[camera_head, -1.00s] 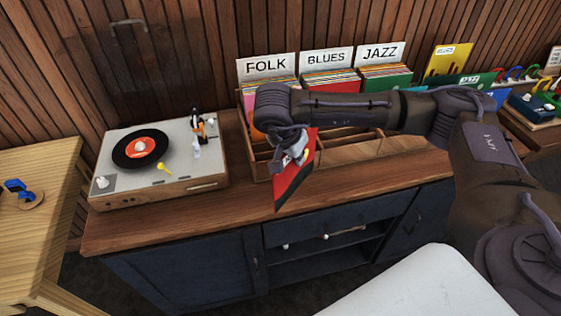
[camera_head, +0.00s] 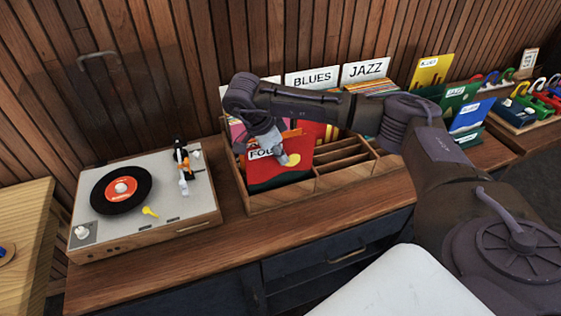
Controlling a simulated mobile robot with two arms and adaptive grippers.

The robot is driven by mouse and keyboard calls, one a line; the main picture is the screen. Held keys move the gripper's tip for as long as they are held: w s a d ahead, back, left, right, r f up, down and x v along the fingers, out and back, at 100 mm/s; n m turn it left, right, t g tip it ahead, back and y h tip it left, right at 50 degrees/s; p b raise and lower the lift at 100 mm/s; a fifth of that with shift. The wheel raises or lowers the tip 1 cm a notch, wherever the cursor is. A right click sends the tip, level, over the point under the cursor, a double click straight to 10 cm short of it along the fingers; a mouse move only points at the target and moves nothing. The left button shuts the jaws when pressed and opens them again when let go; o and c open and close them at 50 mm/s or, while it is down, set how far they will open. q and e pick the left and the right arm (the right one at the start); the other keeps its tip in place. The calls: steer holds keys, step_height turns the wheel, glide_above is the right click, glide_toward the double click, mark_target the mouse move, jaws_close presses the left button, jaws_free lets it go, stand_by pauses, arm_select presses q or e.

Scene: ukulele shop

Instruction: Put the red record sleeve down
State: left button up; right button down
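The red record sleeve (camera_head: 299,145) has a dark lower band and a yellow spot, with partly covered lettering. It stands nearly upright, face toward me, at the front left part of the wooden record crate (camera_head: 268,203). Its lower edge is at the compartment behind the crate's front wall; I cannot tell whether it rests on the bottom. My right gripper (camera_head: 279,153) reaches down from above and is shut on the sleeve, one pale finger across its face. The far finger is hidden. My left gripper is out of view.
A record player (camera_head: 145,200) stands left of the crate on the wooden counter (camera_head: 215,245). Behind my arm are the BLUES (camera_head: 312,79) and JAZZ (camera_head: 366,70) dividers with records. Empty compartments (camera_head: 345,170) lie right of the sleeve. Colourful sleeves stand farther right.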

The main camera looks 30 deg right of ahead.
mark_target(281, 166)
steer(key=shift+f+b, duration=0.35)
steer(key=shift+f, duration=1.65)
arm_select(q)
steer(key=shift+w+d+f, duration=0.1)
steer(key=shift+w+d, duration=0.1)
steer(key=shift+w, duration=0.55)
arm_select(e)
steer(key=c, duration=1.3)
jaws_free()
steer(key=shift+r, duration=0.15)
